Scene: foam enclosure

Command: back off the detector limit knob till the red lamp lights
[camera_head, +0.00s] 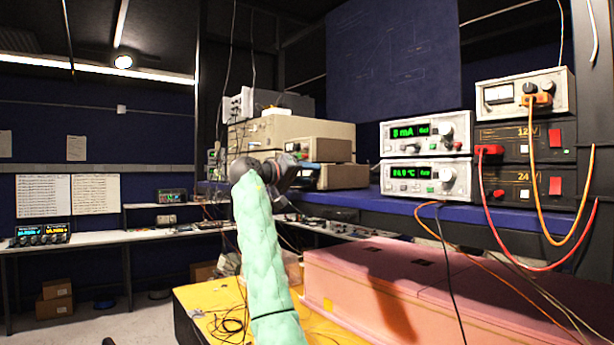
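Two stacked instruments stand on the blue shelf at right. The upper one (426,134) has a green display that seems to read 5 mA, and a knob (447,131). The lower one (428,178) seems to read 24.9 °C and has a knob (446,174). I cannot tell which knob is the detector limit, and I see no clearly lit red lamp. My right arm rises in a pale green sleeve from the bottom centre. My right gripper (268,168) is at its far end, left of these instruments and apart from them; its fingers are not clear. My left gripper is not in view.
Supplies marked 12V (525,140) and 24V (529,184) stand at right, with red squares and orange and red cables hanging in front. A pink foam block (440,290) lies below the blue shelf (365,203). Beige boxed instruments (290,135) stand behind my gripper.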

